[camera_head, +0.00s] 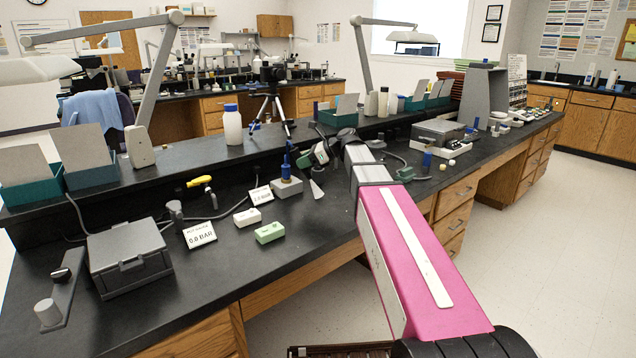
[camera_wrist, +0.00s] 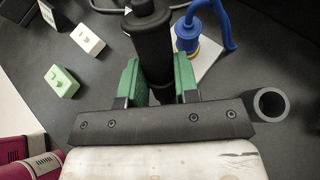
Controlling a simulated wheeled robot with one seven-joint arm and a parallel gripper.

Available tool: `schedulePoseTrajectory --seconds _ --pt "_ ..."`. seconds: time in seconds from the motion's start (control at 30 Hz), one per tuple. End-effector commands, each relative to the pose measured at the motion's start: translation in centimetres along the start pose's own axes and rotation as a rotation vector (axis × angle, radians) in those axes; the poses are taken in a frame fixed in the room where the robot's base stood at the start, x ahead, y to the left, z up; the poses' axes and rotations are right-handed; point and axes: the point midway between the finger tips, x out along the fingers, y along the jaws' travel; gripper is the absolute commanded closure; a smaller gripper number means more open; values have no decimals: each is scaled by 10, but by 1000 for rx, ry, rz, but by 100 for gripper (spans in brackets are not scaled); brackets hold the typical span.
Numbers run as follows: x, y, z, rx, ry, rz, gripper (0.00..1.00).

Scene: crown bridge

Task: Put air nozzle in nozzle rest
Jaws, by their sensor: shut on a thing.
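My gripper (camera_head: 313,157), with green fingers, is over the black bench. In the wrist view my gripper (camera_wrist: 158,78) is shut on a dark cylindrical body, which I take to be the air nozzle (camera_wrist: 150,42). Its lower part is hidden between the fingers, and I cannot tell if it touches anything below. A hollow grey round tube (camera_wrist: 256,106), possibly the nozzle rest, stands to the right of the gripper, apart from the held body. A grey cone-like piece (camera_head: 317,189) below the gripper in the head view may be the same thing.
A blue fitting (camera_wrist: 187,38) with a blue hose stands on a pale block close to the held body. White (camera_wrist: 87,38) and green (camera_wrist: 62,80) small blocks lie left. A grey box (camera_head: 130,258), yellow-handled tool (camera_head: 199,181) and signs (camera_head: 200,235) stand further left.

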Motion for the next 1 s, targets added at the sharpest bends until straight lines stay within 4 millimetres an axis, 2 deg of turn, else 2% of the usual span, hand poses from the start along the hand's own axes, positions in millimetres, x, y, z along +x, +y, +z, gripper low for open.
schedulePoseTrajectory --seconds 0.3,0.5,0.63,0.77,1.0 --pt "6 -23 43 124 -264 -351 100" --pt "4 -42 66 140 -395 -504 100" --pt "1 -51 74 136 -445 -554 100" --pt "-2 -62 69 135 -460 -570 100" --pt "-17 -97 32 134 -459 -571 100"
